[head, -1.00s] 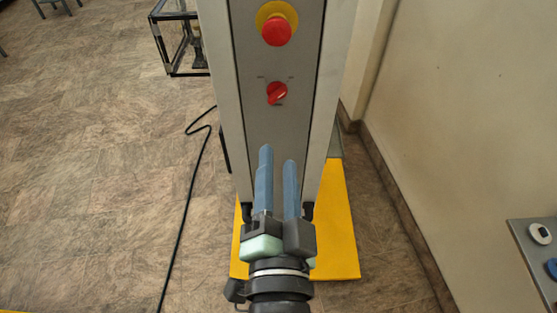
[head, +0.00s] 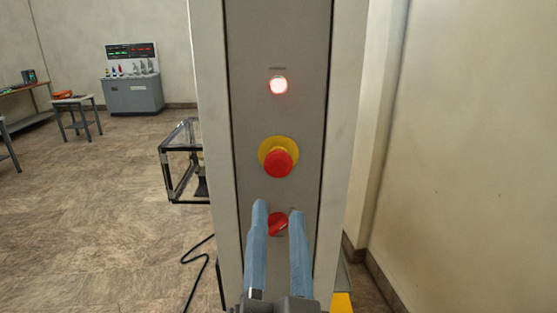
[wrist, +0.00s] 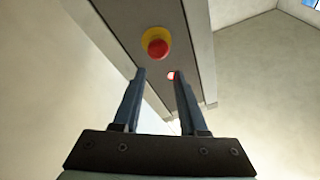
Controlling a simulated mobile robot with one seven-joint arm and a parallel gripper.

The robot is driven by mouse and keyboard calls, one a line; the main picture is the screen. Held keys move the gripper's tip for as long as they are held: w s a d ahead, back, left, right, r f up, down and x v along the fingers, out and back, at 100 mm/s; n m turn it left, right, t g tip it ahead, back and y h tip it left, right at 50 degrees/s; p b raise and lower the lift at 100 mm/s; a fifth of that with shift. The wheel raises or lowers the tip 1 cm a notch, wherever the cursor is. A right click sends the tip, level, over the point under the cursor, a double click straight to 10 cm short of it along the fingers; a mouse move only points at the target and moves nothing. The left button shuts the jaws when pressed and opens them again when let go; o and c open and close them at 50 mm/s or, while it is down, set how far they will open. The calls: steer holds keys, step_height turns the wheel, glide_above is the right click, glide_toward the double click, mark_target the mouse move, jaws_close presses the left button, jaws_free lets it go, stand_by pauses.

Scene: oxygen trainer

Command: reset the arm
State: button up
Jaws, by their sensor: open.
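My gripper (head: 277,213) is open and empty, with its two blue fingers pointing up in front of the grey panel. In the head view the fingertips flank the red rotary switch (head: 278,224), partly covering the area around it. It also shows in the wrist view (wrist: 158,76), with the fingers apart and nothing between them.
A grey upright cabinet (head: 209,130) carries a red mushroom button on a yellow ring (head: 279,162) and a lit lamp (head: 278,85). A wall (head: 470,130) stands close on the right. A glass-sided frame (head: 180,160) and open floor (head: 90,230) lie left.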

steer(key=s+r+n+t+b, duration=0.2)
steer(key=r+t+b, duration=0.1)
steer(key=r, duration=0.4)
steer(key=s+r+n+t+b, duration=0.2)
steer(key=r+n+b, duration=0.1)
steer(key=r, duration=0.5)
steer(key=shift+s+r+n+t, duration=0.25)
steer(key=shift+s+n+t, duration=0.05)
steer(key=shift+s+t, duration=0.1)
